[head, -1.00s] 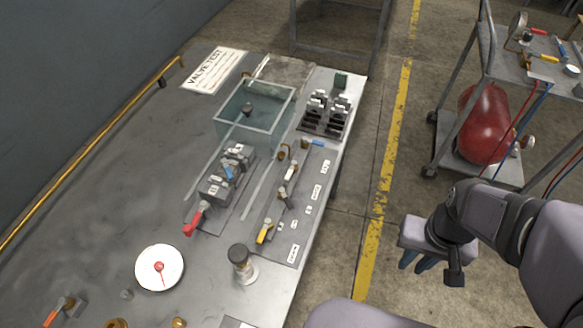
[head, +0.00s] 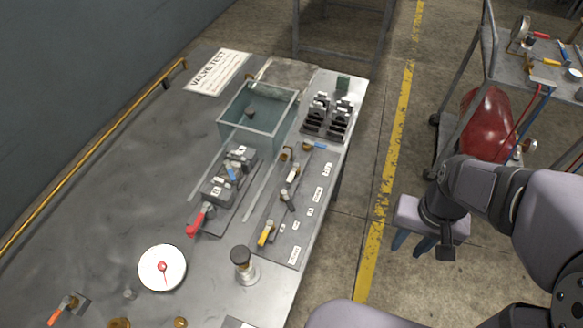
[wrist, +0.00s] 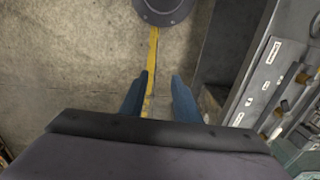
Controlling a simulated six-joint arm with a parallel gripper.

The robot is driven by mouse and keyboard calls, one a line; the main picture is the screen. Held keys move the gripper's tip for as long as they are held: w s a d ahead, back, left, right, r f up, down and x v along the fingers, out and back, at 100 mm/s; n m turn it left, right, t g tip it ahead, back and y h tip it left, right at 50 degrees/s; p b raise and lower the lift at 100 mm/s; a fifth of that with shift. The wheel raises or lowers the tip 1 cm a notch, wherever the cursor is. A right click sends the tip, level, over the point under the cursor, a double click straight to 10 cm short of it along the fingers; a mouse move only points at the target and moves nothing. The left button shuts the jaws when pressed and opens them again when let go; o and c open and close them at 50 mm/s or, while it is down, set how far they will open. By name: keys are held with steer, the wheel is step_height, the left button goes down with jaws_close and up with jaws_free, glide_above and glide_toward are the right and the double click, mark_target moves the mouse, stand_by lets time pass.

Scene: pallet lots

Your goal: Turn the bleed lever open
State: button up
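The side panel on the bench's right edge (head: 297,229) bears several small levers beside white labels too small to read. They include a yellow lever (head: 265,234), a dark-bodied lever (head: 287,200), a white lever (head: 293,173) and a blue lever (head: 316,146). A block fixture left of it has a red lever (head: 197,221) and a blue lever (head: 231,174). I cannot tell which is the bleed lever. My gripper (head: 411,243) is open and empty, over the floor right of the bench, apart from every lever. In the wrist view its blue fingers (wrist: 160,76) stand apart.
A glass tank (head: 258,125) and a dark rack (head: 327,120) stand at the bench's far end. A white dial (head: 162,268) and a black-topped post (head: 242,264) are nearer. A cart with a red cylinder (head: 487,122) stands right. Floor between is clear.

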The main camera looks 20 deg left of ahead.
steer(key=w+a+r+p, duration=0.2)
steer(key=w+a+r, duration=0.1)
steer(key=w+a, duration=0.3)
steer(key=p, duration=0.4)
glide_toward(291, 176)
steer(key=shift+s+f+p, duration=0.1)
steer(key=shift+f+p, duration=1.1)
steer(key=shift+f, duration=2.4)
jaws_close()
